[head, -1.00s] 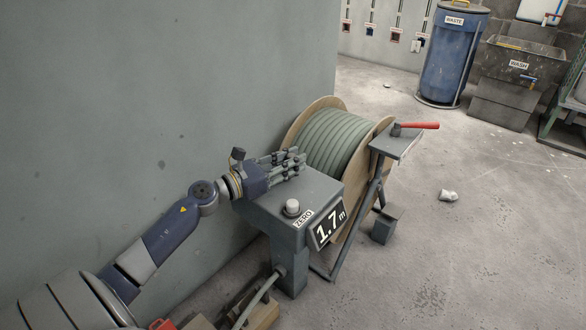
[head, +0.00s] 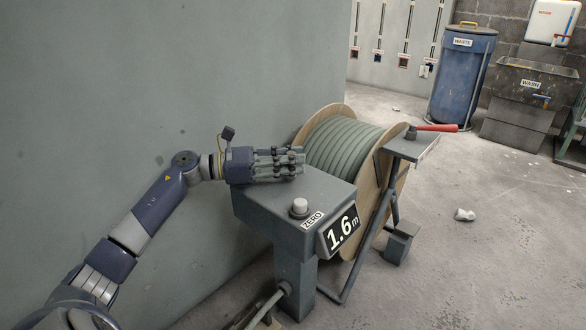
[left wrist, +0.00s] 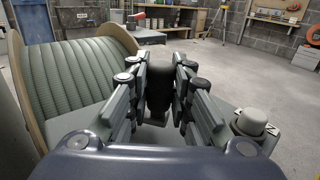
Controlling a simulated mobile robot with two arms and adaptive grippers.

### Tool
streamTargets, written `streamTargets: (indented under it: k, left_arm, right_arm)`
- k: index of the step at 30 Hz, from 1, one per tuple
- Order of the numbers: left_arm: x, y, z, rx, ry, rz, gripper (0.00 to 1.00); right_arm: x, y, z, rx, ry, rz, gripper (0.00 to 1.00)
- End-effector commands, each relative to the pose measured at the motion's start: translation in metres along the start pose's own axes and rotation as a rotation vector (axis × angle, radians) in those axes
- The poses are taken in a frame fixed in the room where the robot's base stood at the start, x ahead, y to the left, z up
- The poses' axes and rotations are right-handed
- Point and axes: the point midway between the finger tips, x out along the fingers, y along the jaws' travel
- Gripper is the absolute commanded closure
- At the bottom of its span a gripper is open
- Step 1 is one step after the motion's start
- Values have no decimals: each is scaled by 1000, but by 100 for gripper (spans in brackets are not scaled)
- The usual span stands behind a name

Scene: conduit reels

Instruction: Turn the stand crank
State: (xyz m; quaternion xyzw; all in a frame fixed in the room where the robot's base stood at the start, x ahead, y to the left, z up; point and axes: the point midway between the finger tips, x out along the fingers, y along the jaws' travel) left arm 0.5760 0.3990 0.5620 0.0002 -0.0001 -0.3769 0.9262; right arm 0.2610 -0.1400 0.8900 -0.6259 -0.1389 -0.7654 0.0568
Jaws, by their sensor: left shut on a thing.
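The stand is a grey box (head: 262,206) on a post, with a white ZERO button (head: 299,206) and a display (head: 341,231) reading 1.6 m. Beside it stands a wooden-flanged reel (head: 394,171) wound with grey-green conduit (head: 338,147). My left gripper (head: 298,164) is over the back of the box, close to the reel. In the left wrist view its fingers (left wrist: 160,88) are shut on a dark upright grip (left wrist: 159,82), which looks like the crank handle. The rest of the crank is hidden by the fingers. My right gripper is out of view.
A small plate (head: 408,147) with a red lever (head: 437,128) stands right of the reel. A white scrap (head: 465,214) lies on open floor. A blue waste bin (head: 460,75) and a wash sink (head: 528,87) stand behind. A plain wall (head: 200,70) runs close along the left.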

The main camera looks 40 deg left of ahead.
Motion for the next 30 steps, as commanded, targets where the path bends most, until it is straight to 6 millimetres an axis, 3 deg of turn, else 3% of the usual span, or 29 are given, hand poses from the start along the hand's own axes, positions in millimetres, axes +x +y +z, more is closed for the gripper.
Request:
streamTargets:
  k: [17, 18, 20, 30]
  left_arm:
    - [-1, 1, 0, -1, 1, -21, 100]
    - [-1, 1, 0, -1, 1, -21, 73]
    - [-1, 1, 0, -1, 1, -21, 60]
    - [-1, 0, 1, 0, 1, -21, 59]
  right_arm:
    - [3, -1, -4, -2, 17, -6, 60]
    - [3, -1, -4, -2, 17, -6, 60]
    - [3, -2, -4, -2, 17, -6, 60]
    - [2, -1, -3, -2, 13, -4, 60]
